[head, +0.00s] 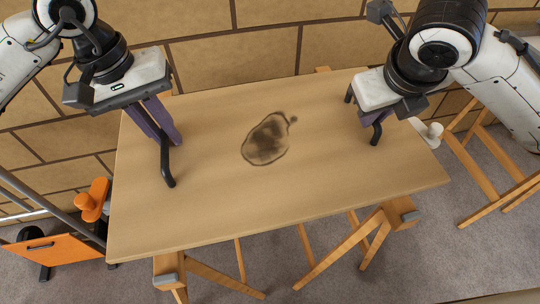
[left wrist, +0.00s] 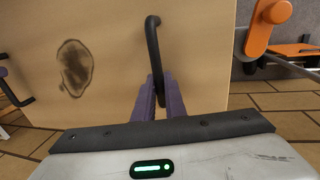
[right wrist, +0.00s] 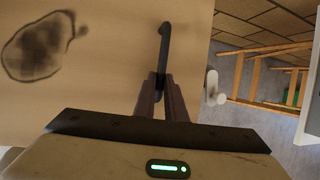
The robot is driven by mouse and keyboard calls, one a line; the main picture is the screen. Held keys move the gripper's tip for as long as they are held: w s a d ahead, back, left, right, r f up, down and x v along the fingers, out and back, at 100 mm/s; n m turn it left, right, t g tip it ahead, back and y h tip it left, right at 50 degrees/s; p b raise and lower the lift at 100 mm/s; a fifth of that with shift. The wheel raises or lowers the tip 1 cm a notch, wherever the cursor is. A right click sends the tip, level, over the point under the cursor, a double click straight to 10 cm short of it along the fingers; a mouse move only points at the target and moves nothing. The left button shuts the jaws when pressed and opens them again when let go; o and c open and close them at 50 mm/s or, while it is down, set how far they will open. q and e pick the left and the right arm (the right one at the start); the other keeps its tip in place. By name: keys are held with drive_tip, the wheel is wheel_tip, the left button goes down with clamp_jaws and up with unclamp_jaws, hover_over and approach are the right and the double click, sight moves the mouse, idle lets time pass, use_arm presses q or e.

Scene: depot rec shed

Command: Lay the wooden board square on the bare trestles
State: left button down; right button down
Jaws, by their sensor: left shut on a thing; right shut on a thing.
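The wooden board (head: 210,210) is a pale tan panel with a dark scorch-like stain and a black bar handle near each end. My left gripper (head: 163,132) is shut on the left handle (head: 167,170), which also shows in the left wrist view (left wrist: 153,45). My right gripper (head: 377,120) is shut on the right handle (head: 375,136), seen too in the right wrist view (right wrist: 163,45).
An orange piece of equipment (head: 55,252) with metal tubes stands close at the left. Another wooden trestle-like frame (head: 485,175) stands at the right. A small white object (head: 430,131) is beside the board's right edge. A block wall (head: 240,60) rises behind; grey floor lies in front.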

sight(171, 150)
use_arm(q)
drive_tip(key=shift+a+f, duration=0.1)
drive_tip(key=shift+a, duration=0.05)
use_arm(e)
drive_tip(key=shift+d+f, duration=0.1)
drive_tip(key=shift+d, duration=0.05)
